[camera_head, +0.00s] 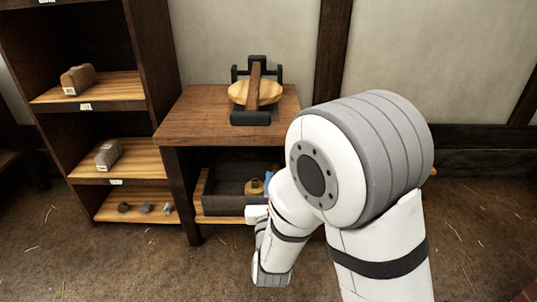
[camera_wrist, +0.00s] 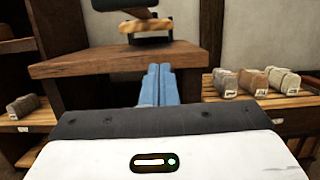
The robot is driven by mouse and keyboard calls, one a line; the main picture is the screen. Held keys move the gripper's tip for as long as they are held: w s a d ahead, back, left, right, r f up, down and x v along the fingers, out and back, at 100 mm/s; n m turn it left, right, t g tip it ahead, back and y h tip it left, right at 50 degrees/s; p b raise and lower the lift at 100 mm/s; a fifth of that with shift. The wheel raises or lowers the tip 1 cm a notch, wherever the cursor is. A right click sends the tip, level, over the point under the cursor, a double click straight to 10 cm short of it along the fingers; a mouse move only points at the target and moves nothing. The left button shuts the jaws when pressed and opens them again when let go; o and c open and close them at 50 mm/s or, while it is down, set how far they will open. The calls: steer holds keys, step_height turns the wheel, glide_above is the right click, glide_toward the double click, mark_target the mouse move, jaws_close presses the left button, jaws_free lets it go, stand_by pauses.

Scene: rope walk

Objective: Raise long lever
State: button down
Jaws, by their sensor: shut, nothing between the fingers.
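A device stands on the brown wooden table (camera_head: 215,115) in the head view. It has a round pale wood disc, black brackets and a long brown bar, the long lever (camera_head: 255,88), which runs from the black front block (camera_head: 250,118) back toward the black frame. In the wrist view the device is cut off by the top edge; its dark block (camera_wrist: 146,25) and pale wood show. My gripper (camera_wrist: 159,70) has its blue fingers shut together and empty, in front of the table edge and apart from the device. In the head view my arm hides most of it.
A dark tray (camera_head: 222,203) with a small brass-coloured object (camera_head: 253,187) sits on the shelf under the table. A shelf unit (camera_head: 160,60) with blocks stands left. In the wrist view, several wrapped blocks (camera_wrist: 252,80) lie on a slatted rack at right.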

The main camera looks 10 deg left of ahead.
steer(key=shift+s, duration=0.1)
steer(key=shift+r, duration=0.1)
steer(key=w+a+r, duration=0.2)
steer(key=w+r, duration=0.4)
steer(key=w, duration=0.3)
steer(key=shift+w+a, duration=0.15)
steer(key=shift+w, duration=0.1)
steer(key=shift+a+r, duration=0.1)
steer(key=shift+r, duration=0.05)
